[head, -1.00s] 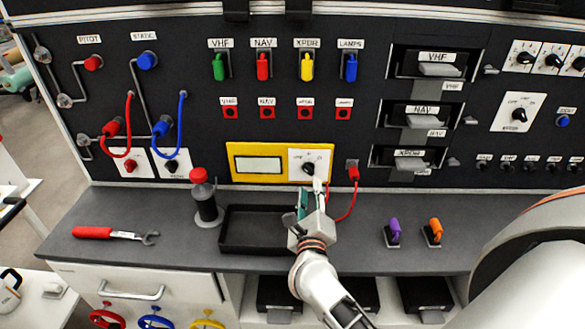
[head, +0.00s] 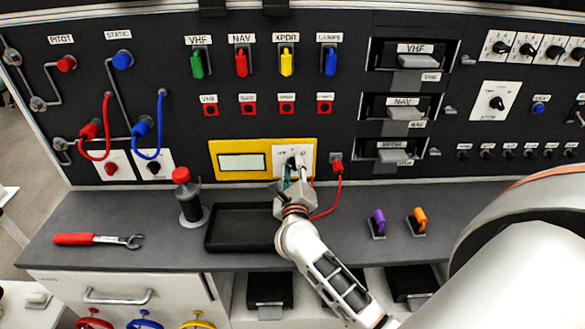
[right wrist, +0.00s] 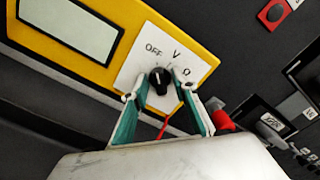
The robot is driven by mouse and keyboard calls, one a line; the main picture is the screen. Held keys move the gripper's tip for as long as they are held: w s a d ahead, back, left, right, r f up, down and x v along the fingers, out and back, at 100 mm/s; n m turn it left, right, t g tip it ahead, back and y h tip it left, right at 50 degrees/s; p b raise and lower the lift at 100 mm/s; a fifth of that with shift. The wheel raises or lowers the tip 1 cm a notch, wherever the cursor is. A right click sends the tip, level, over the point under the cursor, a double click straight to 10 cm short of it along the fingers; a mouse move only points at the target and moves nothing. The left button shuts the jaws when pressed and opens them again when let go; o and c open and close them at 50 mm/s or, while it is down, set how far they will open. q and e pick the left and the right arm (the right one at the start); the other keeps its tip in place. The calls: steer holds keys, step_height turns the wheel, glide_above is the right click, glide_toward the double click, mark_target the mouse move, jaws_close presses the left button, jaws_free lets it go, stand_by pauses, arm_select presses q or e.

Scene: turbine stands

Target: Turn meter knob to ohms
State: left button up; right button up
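The yellow meter (head: 224,174) is set in the black panel, with a blank display on its left and a white dial plate on its right. In the right wrist view the black meter knob (right wrist: 159,80) sits on the plate marked OFF, V and Ω. Its pale mark seems to point up toward OFF, though it is small. My right gripper (right wrist: 156,86) is open, its teal-backed fingers on either side of the knob. In the head view the right gripper (head: 292,175) covers part of the dial. My left gripper is not in view.
A black tray (head: 240,247), a red-topped cylinder (head: 190,202) and a red-handled wrench (head: 97,240) are on the grey bench. A red cable (head: 337,190) hangs from a plug just right of the meter. Purple and orange handled items stand farther right.

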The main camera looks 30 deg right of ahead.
stand_by(0.3)
steer(key=shift+c, duration=0.4)
jaws_close()
